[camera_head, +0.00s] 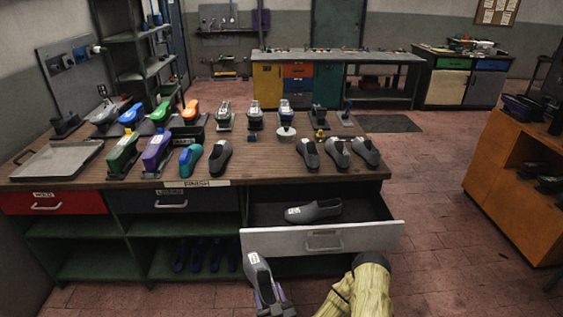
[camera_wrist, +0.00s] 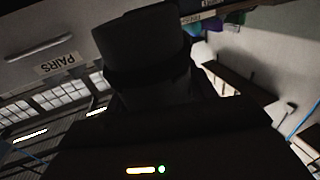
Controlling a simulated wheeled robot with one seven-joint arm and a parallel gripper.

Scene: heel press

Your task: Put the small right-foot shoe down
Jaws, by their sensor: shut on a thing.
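A grey shoe with a white label (camera_head: 258,272) is held upright, tilted, in front of the open drawer. My gripper (camera_head: 272,300) is shut on it, low at the bottom of the head view. In the wrist view the held shoe (camera_wrist: 140,45) is a dark shape filling the middle, and its details are too dark to tell. Another grey shoe with a white label (camera_head: 315,211) lies in the open drawer (camera_head: 360,236). I cannot tell from the pictures which foot or size the held shoe is.
The workbench (camera_head: 270,160) bears several grey shoes at its front right and coloured tools at its left. A shallow tray (camera_head: 60,158) lies at its far left. The drawer front sticks out, with a PAIRS label (camera_wrist: 60,62) in the wrist view. An orange cabinet (camera_head: 510,175) stands right.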

